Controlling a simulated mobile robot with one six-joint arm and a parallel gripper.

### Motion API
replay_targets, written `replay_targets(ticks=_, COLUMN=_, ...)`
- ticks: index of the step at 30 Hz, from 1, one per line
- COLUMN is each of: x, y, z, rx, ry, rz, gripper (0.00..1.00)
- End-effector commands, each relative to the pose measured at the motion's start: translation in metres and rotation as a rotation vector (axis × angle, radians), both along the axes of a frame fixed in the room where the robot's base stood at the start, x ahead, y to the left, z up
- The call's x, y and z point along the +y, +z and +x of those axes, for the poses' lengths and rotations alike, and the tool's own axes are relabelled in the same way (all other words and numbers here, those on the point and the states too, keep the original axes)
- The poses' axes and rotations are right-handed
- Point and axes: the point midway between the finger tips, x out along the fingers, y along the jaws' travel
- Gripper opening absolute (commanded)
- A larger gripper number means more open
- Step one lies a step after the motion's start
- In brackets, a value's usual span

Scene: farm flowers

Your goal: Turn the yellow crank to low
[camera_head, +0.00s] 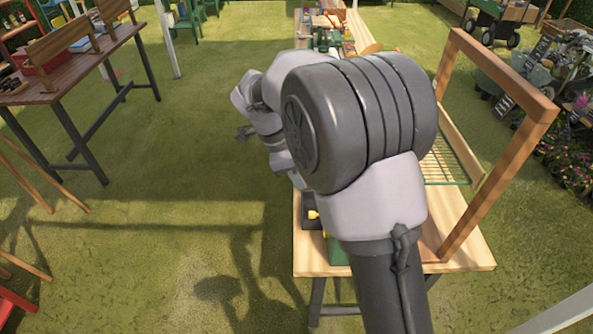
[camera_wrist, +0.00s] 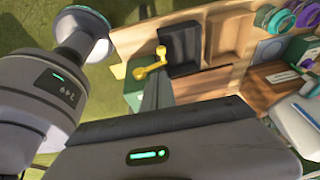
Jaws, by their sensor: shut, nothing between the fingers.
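The yellow crank (camera_wrist: 150,66) shows in the wrist view, with a knob at each end, on a dark green box (camera_wrist: 133,88) near the bench's edge. In the head view only a small yellow part of the crank (camera_head: 313,214) shows beside my arm. Any low mark is too small to read.
The wooden bench (camera_head: 465,255) carries a black tray (camera_wrist: 180,45) beside the crank, rolls of coloured tape (camera_wrist: 282,20) and a wooden frame (camera_head: 500,150). Another table (camera_head: 85,60) stands at the left. The grass (camera_head: 180,150) between them is clear.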

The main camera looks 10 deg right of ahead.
Motion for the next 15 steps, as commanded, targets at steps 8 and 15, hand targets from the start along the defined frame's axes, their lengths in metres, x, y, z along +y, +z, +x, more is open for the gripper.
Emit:
replay_targets(ticks=8, x=-0.019, y=-0.061, z=-0.002, rx=0.005, ry=0.002, rz=0.001, gripper=0.00)
replay_targets(ticks=15, x=-0.029, y=-0.106, z=0.001, rx=0.004, ry=0.003, rz=0.002, gripper=0.00)
